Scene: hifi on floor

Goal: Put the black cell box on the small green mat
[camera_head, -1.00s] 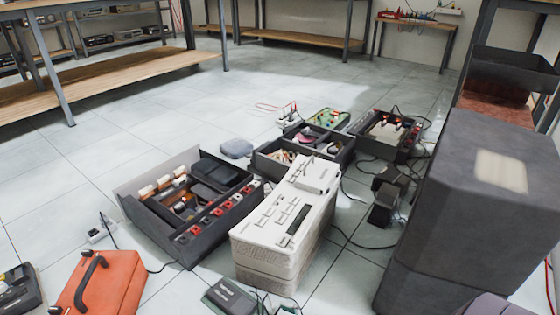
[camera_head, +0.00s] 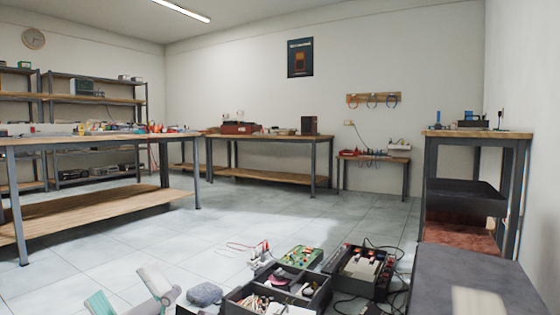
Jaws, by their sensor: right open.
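My right gripper (camera_head: 126,290) is at the lower left of the head view, with its pale, teal-edged fingers apart and nothing seen between them. Its lower part is cut off by the frame's bottom edge. A small green flat thing (camera_head: 302,258) with coloured bits on it lies on the floor beyond the dark tray; I cannot tell whether it is the small green mat. I cannot pick out the black cell box for sure. A dark upright box (camera_head: 309,125) stands on the back bench, far from my gripper. My left gripper is not in view.
A dark divided tray (camera_head: 238,301) and a dark case with parts (camera_head: 357,272) sit on the floor at bottom centre. A grey rounded thing (camera_head: 204,294) lies beside my gripper. A large grey block (camera_head: 470,275) fills the lower right. The middle floor is clear.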

